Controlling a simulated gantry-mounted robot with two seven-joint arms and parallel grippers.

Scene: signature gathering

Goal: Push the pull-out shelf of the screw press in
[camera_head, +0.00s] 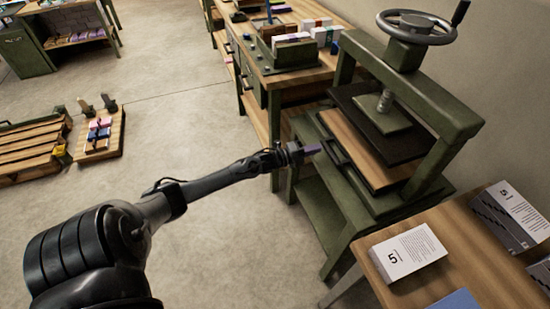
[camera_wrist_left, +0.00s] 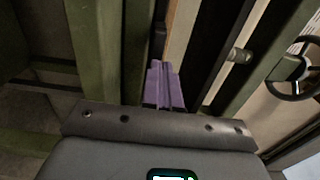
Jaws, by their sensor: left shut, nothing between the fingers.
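The screw press (camera_head: 437,112) is a green metal frame at the right, with a handwheel (camera_head: 417,27) on top and a dark plate under its screw. Its pull-out shelf (camera_head: 358,141) is a wooden board beneath that plate, with a strip showing on the side facing my arm. A dark handle (camera_head: 334,152) lies along that side. My left gripper (camera_head: 312,149) is shut and empty, its purple fingertips close to the handle. Contact cannot be told. The left wrist view shows the shut fingers (camera_wrist_left: 163,85) beside the wooden edge (camera_wrist_left: 181,35). My right gripper is not in view.
A wooden workbench (camera_head: 311,74) with stacked paper blocks stands behind the press. A nearer table (camera_head: 447,273) holds a white block marked 5 (camera_head: 408,252) and other stacks. A pallet (camera_head: 33,149) lies on the floor at the left. The floor left of the press is open.

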